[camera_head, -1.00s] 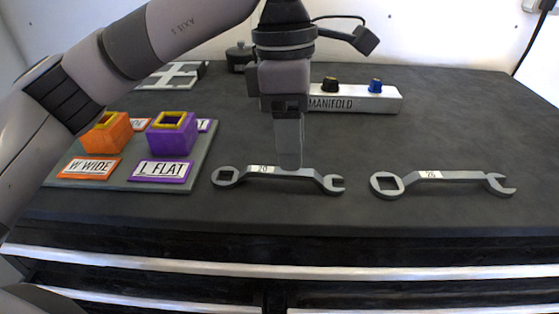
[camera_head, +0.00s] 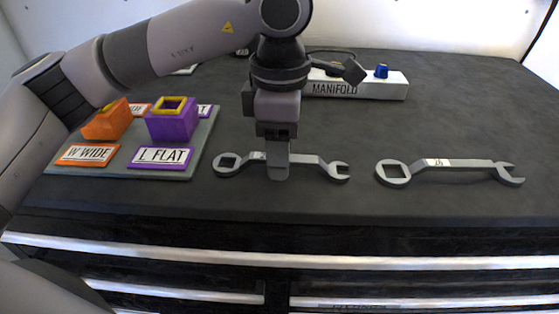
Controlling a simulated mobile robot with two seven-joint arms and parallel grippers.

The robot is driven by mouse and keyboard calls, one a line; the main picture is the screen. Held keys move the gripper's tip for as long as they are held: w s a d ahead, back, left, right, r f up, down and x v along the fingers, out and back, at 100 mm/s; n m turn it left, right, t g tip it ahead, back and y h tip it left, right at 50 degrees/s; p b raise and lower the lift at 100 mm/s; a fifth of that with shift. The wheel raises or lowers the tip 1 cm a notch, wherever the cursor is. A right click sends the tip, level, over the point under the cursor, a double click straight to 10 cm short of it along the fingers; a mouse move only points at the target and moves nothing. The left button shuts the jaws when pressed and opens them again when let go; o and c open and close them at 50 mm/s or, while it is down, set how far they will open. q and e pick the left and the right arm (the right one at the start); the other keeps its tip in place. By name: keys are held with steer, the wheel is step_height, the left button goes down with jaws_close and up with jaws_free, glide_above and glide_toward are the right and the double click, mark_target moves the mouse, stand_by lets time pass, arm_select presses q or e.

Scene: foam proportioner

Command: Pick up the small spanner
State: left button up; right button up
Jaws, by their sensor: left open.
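Two grey spanners lie on the dark bench top. The left one, the small spanner (camera_head: 310,160), looks slightly shorter, with a square ring end at left and an open jaw at right. The larger spanner (camera_head: 450,165) lies to its right with a white label. My left gripper (camera_head: 278,174) points down at the small spanner's handle and is open. Its near finger covers part of the handle and label. The far finger is hidden, and I cannot tell whether the fingers touch the handle. My right gripper is out of view.
A grey board (camera_head: 205,150) at left bears an orange block (camera_head: 104,125), a purple block (camera_head: 171,123) and labelled plates. A white manifold block (camera_head: 375,86) with knobs stands behind my gripper. Bench space between the spanners and manifold is clear.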

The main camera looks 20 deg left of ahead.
arm_select(q)
steer(key=shift+f+b, duration=0.25)
steer(key=shift+b, duration=0.1)
stand_by(0.3)
jaws_close()
